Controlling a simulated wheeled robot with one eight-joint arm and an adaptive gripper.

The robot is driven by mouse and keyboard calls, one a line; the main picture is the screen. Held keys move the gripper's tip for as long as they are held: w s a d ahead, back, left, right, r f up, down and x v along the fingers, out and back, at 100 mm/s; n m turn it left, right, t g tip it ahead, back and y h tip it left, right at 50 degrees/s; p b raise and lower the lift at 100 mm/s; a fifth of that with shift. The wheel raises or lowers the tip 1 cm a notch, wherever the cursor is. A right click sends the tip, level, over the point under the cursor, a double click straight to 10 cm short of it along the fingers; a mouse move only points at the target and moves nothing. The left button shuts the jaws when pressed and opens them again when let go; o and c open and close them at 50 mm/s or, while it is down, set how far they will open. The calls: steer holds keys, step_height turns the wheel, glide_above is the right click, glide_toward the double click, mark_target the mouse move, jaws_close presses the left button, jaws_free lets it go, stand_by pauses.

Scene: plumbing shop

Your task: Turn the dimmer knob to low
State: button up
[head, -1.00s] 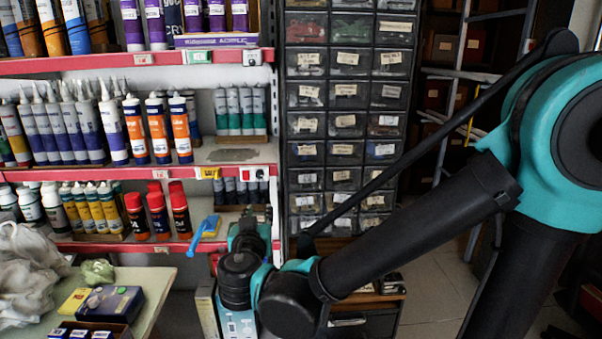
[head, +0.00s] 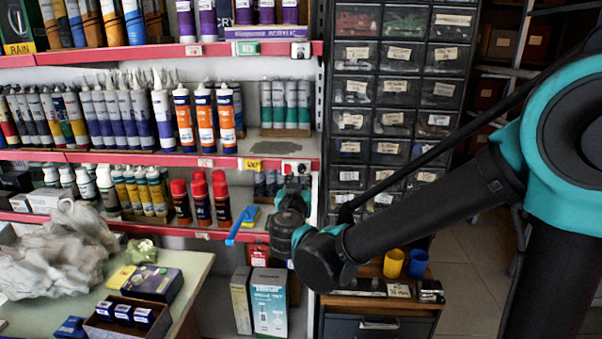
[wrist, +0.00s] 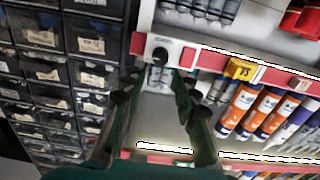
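A white plate with a round black dimmer knob (wrist: 160,54) sits at the end of a red shelf edge in the wrist view, which looks upside down. In the head view the plate (head: 297,167) is on the middle shelf's right end, partly behind my gripper (head: 293,187). In the wrist view my gripper (wrist: 154,80) is open, its two green fingers apart and reaching toward the plate. The knob shows just beyond the gap between the fingertips, with nothing held. I cannot tell contact or the knob's pointer angle.
Another white plate with a dark knob (head: 299,49) is on the upper shelf edge. Orange-labelled tubes (head: 204,115) stand beside the middle plate. A drawer cabinet (head: 390,90) rises to the right. A blue-handled brush (head: 243,224) lies on the lower shelf, close to my arm.

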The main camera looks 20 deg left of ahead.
mark_target(301, 170)
steer(key=x, duration=0.5)
steer(key=shift+w+a, duration=0.1)
steer(key=shift+w, duration=0.25)
jaws_close()
